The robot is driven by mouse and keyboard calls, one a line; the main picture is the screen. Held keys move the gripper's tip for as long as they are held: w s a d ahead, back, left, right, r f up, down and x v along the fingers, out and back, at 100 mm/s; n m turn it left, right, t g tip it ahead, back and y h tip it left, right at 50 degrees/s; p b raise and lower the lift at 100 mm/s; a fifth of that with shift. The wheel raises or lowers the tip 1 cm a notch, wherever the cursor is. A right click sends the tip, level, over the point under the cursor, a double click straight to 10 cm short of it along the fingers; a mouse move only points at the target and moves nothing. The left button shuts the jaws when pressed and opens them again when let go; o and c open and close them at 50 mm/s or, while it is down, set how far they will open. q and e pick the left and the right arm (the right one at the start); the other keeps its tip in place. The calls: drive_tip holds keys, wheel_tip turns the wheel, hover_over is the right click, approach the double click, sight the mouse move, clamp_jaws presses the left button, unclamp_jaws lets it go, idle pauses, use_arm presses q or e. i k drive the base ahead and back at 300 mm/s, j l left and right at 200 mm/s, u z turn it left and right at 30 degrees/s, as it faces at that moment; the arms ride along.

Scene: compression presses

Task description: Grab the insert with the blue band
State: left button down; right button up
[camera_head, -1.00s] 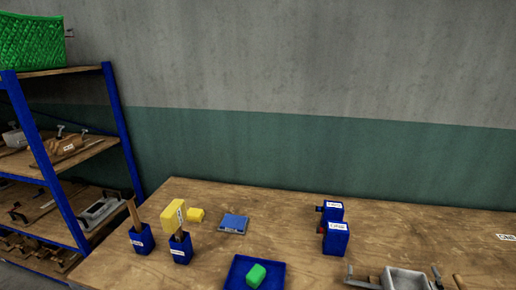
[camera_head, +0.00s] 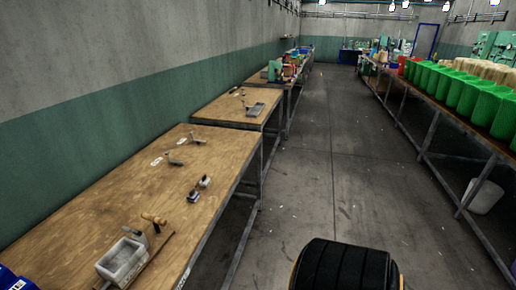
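On the near wooden workbench (camera_head: 140,180) along the left wall, a small white block with blue on it (camera_head: 193,197) lies near the bench's right edge. Just behind it is a small grey and dark piece (camera_head: 205,182). Both are too small to tell whether either is an insert with a blue band. Neither of my grippers is in view.
A grey metal box (camera_head: 122,262) and a wooden-handled tool (camera_head: 154,219) lie on the near bench. Blue bins (camera_head: 12,280) are cut off at the lower left. An open concrete aisle (camera_head: 325,170) runs between the benches and the right table with green crates (camera_head: 490,106).

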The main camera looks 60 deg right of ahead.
sight(194, 196)
drive_tip(key=z, duration=1.25)
drive_tip(key=u, duration=0.4)
drive_tip(key=i+l+u, duration=0.15)
drive_tip(key=l+u, duration=0.15)
drive_tip(key=u, duration=0.2)
drive_tip(key=l+u, duration=0.35)
drive_tip(key=u, duration=0.15)
drive_tip(key=i+l+u, duration=0.1)
drive_tip(key=l+u, duration=0.4)
drive_tip(key=j, duration=0.1)
